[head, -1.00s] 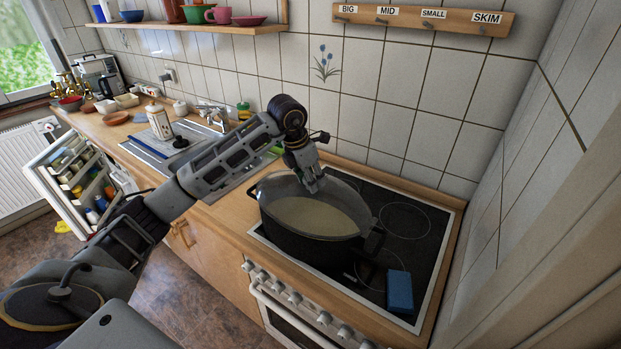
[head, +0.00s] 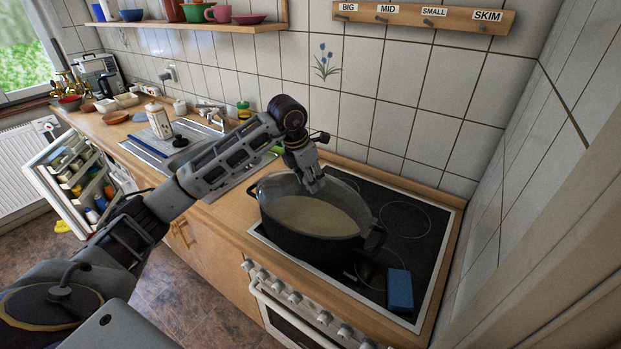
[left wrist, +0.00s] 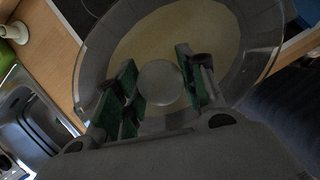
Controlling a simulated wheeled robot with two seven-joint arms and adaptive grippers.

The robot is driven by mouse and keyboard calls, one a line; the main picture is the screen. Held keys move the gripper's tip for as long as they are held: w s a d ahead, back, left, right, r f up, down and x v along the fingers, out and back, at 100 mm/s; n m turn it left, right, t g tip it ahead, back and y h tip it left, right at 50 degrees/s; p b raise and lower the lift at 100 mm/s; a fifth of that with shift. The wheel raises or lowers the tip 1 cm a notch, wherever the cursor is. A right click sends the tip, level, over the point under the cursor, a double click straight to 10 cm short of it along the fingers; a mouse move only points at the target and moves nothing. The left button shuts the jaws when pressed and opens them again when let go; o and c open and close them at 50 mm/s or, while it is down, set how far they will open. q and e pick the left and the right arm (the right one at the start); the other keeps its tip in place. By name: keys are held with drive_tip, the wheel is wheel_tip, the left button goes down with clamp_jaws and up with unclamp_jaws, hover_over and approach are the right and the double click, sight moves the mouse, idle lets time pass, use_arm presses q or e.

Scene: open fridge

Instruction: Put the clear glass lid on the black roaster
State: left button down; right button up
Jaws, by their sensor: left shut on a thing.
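The black roaster (head: 300,240) stands on the stove with pale contents showing inside. My left gripper (head: 314,185) points down over its far part. In the left wrist view the left gripper (left wrist: 160,88) has its green-padded fingers on both sides of a round pale knob (left wrist: 160,82) and is shut on it. Around the knob the clear glass lid (left wrist: 252,38) shows as a see-through disc with a pale yellowish area behind it. In the head view the glass is hard to make out, so I cannot tell whether the lid touches the roaster's rim. My right gripper is not in view.
A blue block (head: 400,290) lies on the black cooktop (head: 425,245) right of the roaster. The tiled wall is close behind and to the right. The sink (head: 200,150) and cluttered counter are left. The fridge (head: 75,185) stands open at far left.

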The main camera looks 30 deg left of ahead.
sight(301, 192)
use_arm(q)
drive_tip(key=shift+f, duration=0.1)
idle(0.4)
drive_tip(key=c, duration=0.8)
unclamp_jaws()
drive_tip(key=shift+f, duration=0.2)
drive_tip(key=shift+v, duration=6.15)
